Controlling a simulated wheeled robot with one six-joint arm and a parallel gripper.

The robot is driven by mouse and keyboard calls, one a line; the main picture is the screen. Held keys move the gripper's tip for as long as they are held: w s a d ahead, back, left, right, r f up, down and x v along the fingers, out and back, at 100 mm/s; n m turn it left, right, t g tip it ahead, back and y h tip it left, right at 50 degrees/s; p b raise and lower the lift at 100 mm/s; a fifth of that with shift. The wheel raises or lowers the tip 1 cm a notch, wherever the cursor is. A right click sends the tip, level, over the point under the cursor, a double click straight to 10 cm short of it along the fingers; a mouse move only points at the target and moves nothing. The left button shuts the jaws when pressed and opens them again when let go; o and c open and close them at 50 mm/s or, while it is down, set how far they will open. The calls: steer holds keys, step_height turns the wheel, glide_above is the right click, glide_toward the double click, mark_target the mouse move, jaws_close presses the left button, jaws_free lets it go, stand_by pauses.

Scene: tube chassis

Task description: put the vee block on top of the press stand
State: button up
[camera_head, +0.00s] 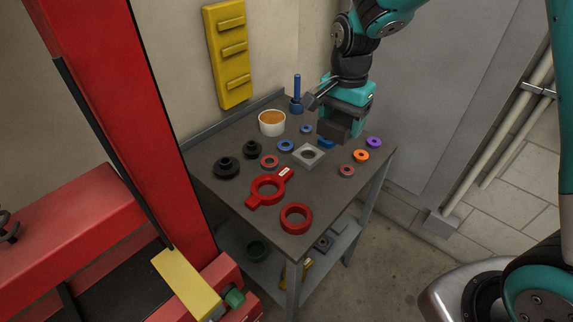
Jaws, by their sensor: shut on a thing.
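My gripper (346,118) is at the back right of the grey table, pointing down. It is shut on a dark, blocky piece (333,129) that looks like the vee block. Its groove does not show, and I cannot tell whether it touches the tabletop. The red frame (133,120) at the left looks like the press stand. It has a red crossbeam (75,225) and a dark bed low down. A yellow bar (186,284) lies at its front. My gripper is well to the right of this frame.
The table (222,148) holds a red two-armed ring (268,188), a plain red ring (296,217), a square grey plate (307,155), a white cup (271,122), a blue post (297,92), black knobs and several small rings. A yellow rack (228,55) hangs on the wall.

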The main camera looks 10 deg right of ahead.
mark_target(319, 191)
steer(key=a+m+b, duration=0.1)
steer(key=a+r+m+b, duration=0.1)
steer(key=m, duration=0.1)
steer(key=s+a+m+b, duration=0.1)
steer(key=m, duration=0.1)
steer(key=shift+a+r+b, duration=0.1)
steer(key=shift+r+b, duration=0.25)
step_height(319, 191, down, 20)
steer(key=shift+r+p, duration=0.15)
steer(key=shift+p, duration=0.35)
steer(key=o, duration=1.7)
